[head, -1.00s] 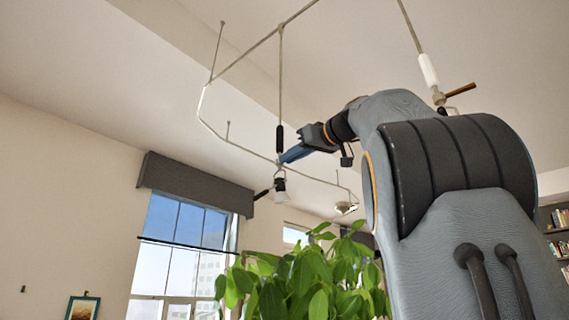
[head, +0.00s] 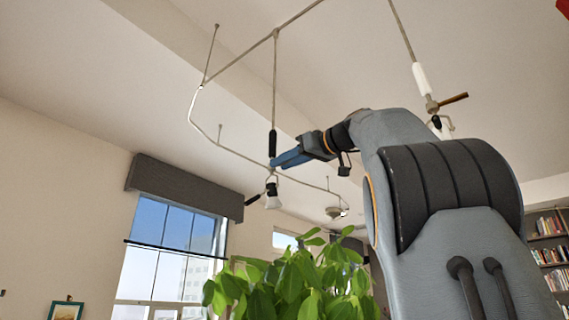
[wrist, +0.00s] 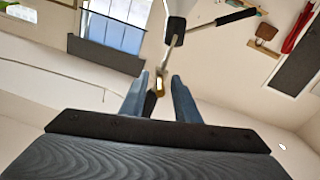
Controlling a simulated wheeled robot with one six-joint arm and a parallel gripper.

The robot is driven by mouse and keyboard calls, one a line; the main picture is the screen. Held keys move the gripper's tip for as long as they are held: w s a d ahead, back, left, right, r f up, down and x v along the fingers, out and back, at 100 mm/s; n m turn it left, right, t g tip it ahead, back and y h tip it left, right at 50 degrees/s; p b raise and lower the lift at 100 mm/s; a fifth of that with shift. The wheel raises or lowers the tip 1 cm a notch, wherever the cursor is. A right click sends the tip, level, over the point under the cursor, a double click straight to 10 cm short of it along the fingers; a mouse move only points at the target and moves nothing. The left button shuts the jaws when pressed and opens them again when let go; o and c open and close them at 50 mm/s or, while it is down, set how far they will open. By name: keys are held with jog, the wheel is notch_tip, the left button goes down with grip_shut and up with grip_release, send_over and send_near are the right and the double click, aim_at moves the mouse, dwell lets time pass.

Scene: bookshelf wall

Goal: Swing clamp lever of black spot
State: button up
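The black spot hangs on a thin rod with a black sleeve (head: 272,143) in the head view. Its pale lamp head (head: 273,202) is at the bottom, and its black-tipped clamp lever (head: 252,200) sticks out to the left. In the wrist view the lever (wrist: 236,18) points to the upper right from the metal joint, beside a black block (wrist: 175,30). My gripper (head: 277,162) has its blue fingers at the rod, just below the sleeve. In the wrist view the fingers (wrist: 158,88) are apart, with metal and dark parts of the spot showing between their tips. Contact is unclear.
A second spot with a white sleeve (head: 421,78) and a brown lever (head: 453,97) hangs at the right. A bent ceiling rail (head: 232,148) runs behind. A leafy plant (head: 295,280) stands below; a window (head: 172,235) is at left.

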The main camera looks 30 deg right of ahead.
jog(key=b+v, duration=0.2)
jog(key=v, duration=0.5)
jog(key=shift+s+b, duration=0.35)
jog(key=shift+d, duration=0.1)
